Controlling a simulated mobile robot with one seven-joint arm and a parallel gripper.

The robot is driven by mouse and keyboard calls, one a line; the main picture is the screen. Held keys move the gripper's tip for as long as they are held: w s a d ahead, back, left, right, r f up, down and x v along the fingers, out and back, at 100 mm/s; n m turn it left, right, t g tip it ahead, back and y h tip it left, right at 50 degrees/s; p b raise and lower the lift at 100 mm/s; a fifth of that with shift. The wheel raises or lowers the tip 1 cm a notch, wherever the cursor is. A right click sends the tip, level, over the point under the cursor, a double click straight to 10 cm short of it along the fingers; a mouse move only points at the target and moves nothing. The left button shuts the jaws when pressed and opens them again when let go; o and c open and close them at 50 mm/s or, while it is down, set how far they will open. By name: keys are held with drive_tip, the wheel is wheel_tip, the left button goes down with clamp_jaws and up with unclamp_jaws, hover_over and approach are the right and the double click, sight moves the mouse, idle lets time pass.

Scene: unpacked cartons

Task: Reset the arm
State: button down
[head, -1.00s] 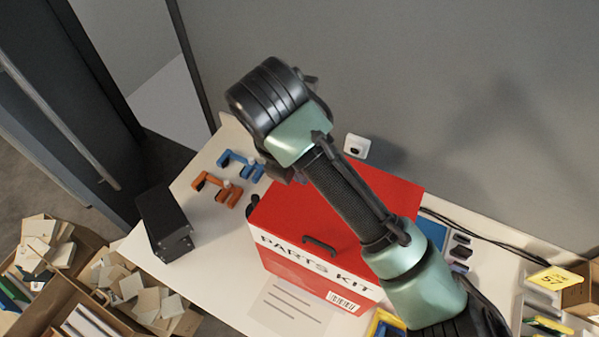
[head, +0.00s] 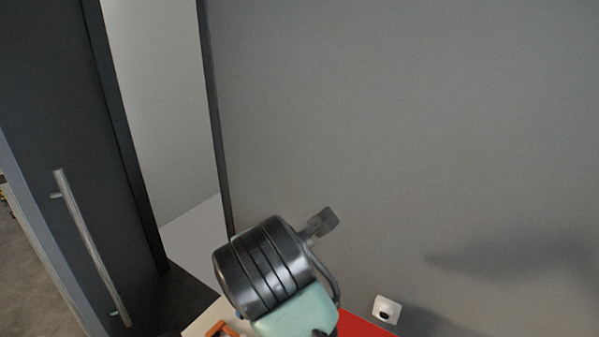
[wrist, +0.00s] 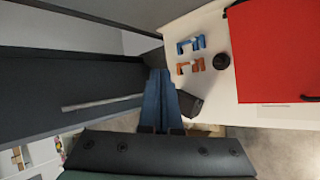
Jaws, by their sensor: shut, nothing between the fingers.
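My gripper (wrist: 160,75) shows in the wrist view with its two fingers closed together and nothing between them. It hangs in the air, apart from the white table (wrist: 222,82) and the things on it. In the head view my arm's dark, ribbed end stands at the bottom centre, and I cannot make out the fingers there.
The red box (wrist: 275,50) stands on the table, with orange (wrist: 190,67) and blue (wrist: 190,45) brackets and a round black thing (wrist: 221,61) nearby. A dark door with a metal handle (head: 88,240) is at the left. A grey wall (head: 420,120) stands behind.

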drive_tip(key=a+r+m+t+y+b, duration=0.3)
drive_tip(key=r+m+t, duration=0.55)
drive_tip(key=r, duration=0.95)
drive_tip(key=s+d+r+m+t+h+b, duration=0.1)
drive_tip(key=s+d+r+m+t+h, duration=0.1)
drive_tip(key=s+d+r+m+t, duration=0.2)
drive_tip(key=s+d+r+m+t+h, duration=0.2)
drive_tip(key=s+d+r+m+t, duration=0.2)
drive_tip(key=s+r+m, duration=0.5)
drive_tip(key=m+t, duration=0.1)
drive_tip(key=m, duration=0.2)
drive_tip(key=shift+s+d+t+h+b, duration=0.2)
drive_tip(key=shift+s+t+h+b, duration=0.15)
drive_tip(key=shift+h, duration=0.05)
